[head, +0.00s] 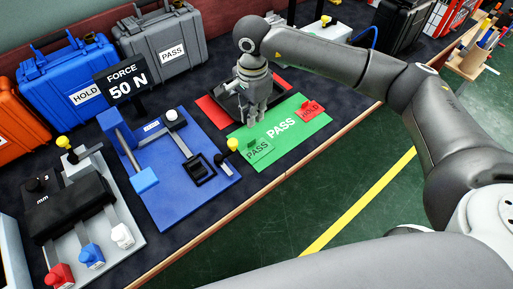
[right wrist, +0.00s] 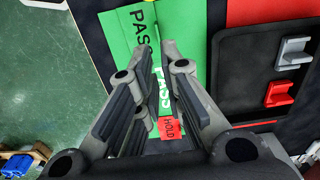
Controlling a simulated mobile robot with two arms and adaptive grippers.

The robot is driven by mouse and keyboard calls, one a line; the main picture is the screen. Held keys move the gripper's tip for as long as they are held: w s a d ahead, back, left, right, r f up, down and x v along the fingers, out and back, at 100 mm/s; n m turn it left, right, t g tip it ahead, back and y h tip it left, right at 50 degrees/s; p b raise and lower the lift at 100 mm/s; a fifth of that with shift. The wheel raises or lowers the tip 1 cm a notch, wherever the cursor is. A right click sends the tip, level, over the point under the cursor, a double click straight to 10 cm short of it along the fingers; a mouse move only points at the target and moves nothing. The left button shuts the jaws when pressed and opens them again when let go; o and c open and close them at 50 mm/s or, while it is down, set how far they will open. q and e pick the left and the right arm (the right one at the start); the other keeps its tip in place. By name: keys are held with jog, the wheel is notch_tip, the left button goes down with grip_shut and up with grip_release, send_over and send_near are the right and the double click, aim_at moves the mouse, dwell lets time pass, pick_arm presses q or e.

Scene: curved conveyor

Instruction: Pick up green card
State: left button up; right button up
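The green card (head: 259,151), marked PASS, lies on the near left part of the larger green PASS mat (head: 308,133). In the right wrist view the card (right wrist: 124,30) shows at the top, partly hidden by a finger. My right gripper (head: 252,120) is over the far left part of the mat, behind the card in the head view. In the right wrist view its fingers (right wrist: 155,50) are apart with nothing between them. The gap between fingertips and mat cannot be judged exactly. My left gripper is not in view.
A red HOLD card (head: 312,108) lies on the mat's right part. A black tray on a red mat (head: 212,112) is behind the gripper. The table's front edge is close.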

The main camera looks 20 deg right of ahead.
send_over(254, 139)
notch_tip(254, 139, down, 5)
jog(key=shift+f+p, duration=0.15)
jog(key=shift+p, duration=0.15)
notch_tip(254, 139, down, 5)
jog(key=shift+w+d+f+p, duration=0.1)
jog(key=shift+p, duration=0.55)
grip_shut()
